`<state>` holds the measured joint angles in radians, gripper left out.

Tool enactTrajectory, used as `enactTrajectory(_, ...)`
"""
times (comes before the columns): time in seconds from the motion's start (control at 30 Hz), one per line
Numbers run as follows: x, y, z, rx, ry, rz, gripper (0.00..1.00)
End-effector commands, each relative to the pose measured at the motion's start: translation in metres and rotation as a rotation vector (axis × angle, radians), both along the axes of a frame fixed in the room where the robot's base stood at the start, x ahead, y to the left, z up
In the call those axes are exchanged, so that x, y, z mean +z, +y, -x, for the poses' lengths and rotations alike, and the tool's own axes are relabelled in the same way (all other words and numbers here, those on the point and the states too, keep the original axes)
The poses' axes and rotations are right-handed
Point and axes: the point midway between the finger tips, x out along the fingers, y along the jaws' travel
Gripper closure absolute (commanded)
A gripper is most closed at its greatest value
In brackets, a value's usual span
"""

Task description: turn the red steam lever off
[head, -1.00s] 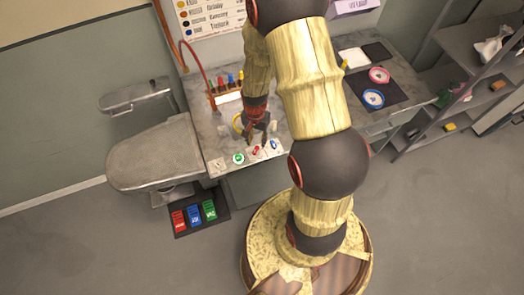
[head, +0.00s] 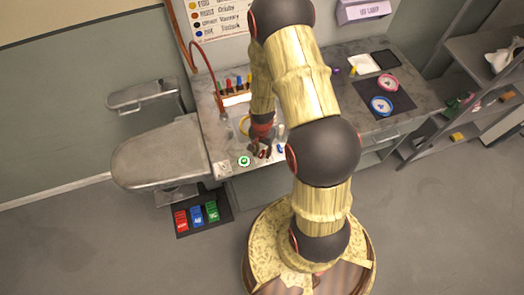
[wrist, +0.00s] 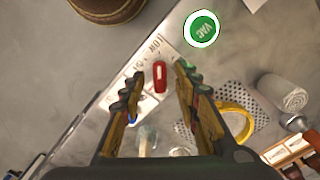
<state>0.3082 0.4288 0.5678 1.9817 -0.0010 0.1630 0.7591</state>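The red steam lever (wrist: 159,76) is a small red handle with a pale mark on a white labelled plate (wrist: 143,70). In the wrist view it lies between the two fingertips of my gripper (wrist: 158,78). The fingers stand apart, with gaps visible on both sides of the lever. In the head view my gripper (head: 263,148) is over the front of the grey worktop and mostly hides the lever. Whether a fingertip touches the lever cannot be told.
A round green VAC control (head: 244,160) is left of the gripper; a blue control (head: 280,149) is right. A yellow tape ring (wrist: 237,118) lies nearby. The ironing board (head: 165,155) stands left. Coloured pedals (head: 197,215) sit on the floor. Blue (head: 382,105) and pink (head: 387,82) dishes stand right.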

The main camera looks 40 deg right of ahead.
Motion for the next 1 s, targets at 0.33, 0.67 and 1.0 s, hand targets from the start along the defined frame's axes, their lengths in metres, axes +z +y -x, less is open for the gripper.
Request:
enactTrajectory(0.33, 0.0003, 0.0000, 0.0001, 0.000, 0.000, 0.000, 0.81)
enactTrajectory(0.67, 0.0003, 0.0000, 0.0001, 0.000, 0.000, 0.000, 1.00)
enactTrajectory(1.0, 0.0003, 0.0001, 0.0000, 0.005, 0.000, 0.000, 1.00)
